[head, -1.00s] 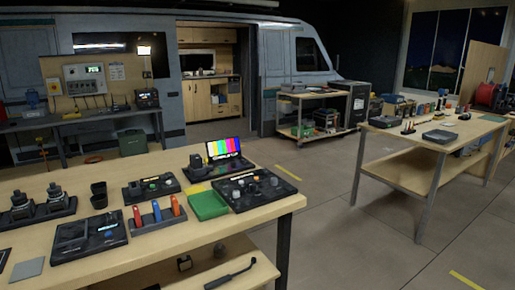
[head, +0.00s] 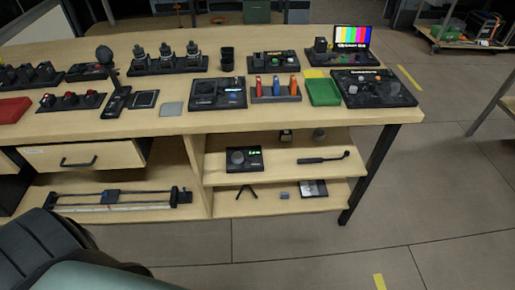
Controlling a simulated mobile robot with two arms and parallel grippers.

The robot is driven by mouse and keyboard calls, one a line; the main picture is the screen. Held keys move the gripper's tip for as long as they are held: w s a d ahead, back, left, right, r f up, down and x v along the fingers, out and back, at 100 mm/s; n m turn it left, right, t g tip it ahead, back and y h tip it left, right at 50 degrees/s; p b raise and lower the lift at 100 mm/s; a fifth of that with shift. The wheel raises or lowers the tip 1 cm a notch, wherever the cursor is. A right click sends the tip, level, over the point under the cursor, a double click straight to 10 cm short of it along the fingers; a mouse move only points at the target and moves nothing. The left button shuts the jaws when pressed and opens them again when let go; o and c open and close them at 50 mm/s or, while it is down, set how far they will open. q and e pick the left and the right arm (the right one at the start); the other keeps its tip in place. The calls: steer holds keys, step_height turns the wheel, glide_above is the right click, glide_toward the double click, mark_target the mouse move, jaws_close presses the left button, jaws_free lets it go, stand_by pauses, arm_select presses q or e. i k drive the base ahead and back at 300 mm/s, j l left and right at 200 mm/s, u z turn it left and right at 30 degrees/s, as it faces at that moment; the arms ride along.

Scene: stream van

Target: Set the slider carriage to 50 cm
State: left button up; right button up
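The slider (head: 150,197) is a long dark rail lying on the lower left shelf of the wooden bench, with a dark block at its right end. Its carriage (head: 111,197) is a small black block near the middle of the rail. A pale strip (head: 125,208) runs along the front of the rail; any marks on it are too small to read. The far left end of the rail is close to my own dark body parts at the lower left. Neither of my grippers shows in the head view.
A part-open drawer (head: 85,157) sits above the slider. The right shelves hold a dial unit with a lit display (head: 244,159) and a black handle (head: 323,159). The bench top (head: 210,120) is crowded with consoles and trays. The floor (head: 290,240) in front is clear.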

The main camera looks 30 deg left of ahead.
mark_target(111, 195)
steer(key=u, duration=2.35)
